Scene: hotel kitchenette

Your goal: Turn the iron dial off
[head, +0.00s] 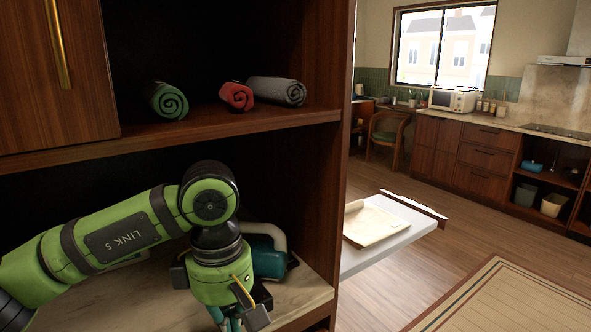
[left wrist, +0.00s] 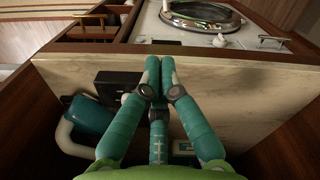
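The teal iron (head: 268,262) with a pale curved handle stands on a marble-topped lower shelf, partly hidden behind my left gripper in the head view. It also shows at the left of the left wrist view (left wrist: 88,118). I cannot make out its dial. My left gripper (head: 228,322) points down just left of and in front of the iron, apart from it. In the left wrist view its teal fingers (left wrist: 160,64) converge with their tips together, and nothing shows between them. My right gripper is not in view.
A dark box (left wrist: 118,86) lies on the marble beside the iron. The upper shelf holds rolled green (head: 166,100), red (head: 237,96) and grey (head: 277,91) towels. A wooden side panel bounds the shelf at right. A white surface with papers (head: 372,222) stands beyond.

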